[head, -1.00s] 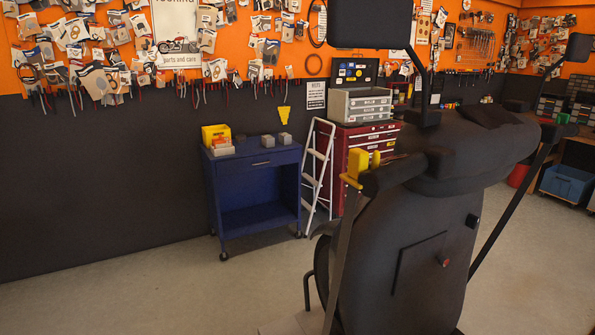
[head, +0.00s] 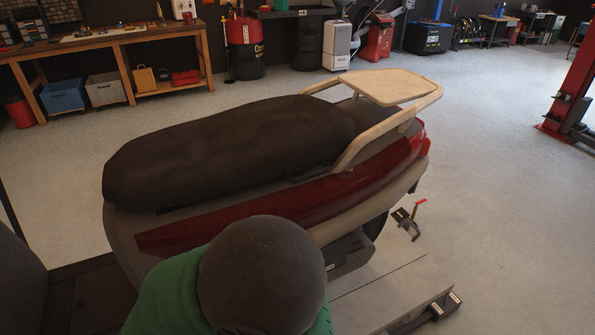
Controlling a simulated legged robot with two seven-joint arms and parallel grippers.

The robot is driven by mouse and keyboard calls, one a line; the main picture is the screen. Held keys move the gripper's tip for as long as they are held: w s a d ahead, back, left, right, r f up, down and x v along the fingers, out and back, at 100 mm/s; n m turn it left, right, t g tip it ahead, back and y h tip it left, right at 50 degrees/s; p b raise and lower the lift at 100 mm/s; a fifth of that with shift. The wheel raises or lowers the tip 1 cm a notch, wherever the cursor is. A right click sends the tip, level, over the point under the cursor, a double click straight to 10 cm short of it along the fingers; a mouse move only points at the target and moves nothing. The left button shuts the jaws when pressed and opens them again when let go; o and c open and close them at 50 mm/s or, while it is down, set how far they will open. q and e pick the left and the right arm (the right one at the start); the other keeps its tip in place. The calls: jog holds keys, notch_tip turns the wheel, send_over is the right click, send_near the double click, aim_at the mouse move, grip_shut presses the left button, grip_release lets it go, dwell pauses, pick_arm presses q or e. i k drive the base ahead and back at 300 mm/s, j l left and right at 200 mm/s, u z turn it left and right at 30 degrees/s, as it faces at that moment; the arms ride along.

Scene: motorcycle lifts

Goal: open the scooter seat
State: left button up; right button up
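The scooter seat (head: 235,147) is a long, dark brown-black cushion in the middle of the head view. It lies flat and shut on the scooter's body, with no gap showing under it. Dark red side panels (head: 300,195) run along the near side below it. A beige rear rack with grab rails (head: 388,87) stands behind the seat at the right. A dark rounded shape over green in the near foreground hides part of the scooter's lower side. Neither of my grippers is in view.
A wooden workbench (head: 95,40) with bins stands at the back left. A red drum (head: 246,48) and other equipment line the back. A red lift post (head: 575,90) stands at the far right. The floor right of the scooter is mostly clear; lift parts (head: 435,300) lie at the lower right.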

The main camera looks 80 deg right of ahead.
aim_at(254, 144)
jog(key=z, duration=2.25)
jog(key=l+z, duration=0.1)
jog(key=l, duration=0.25)
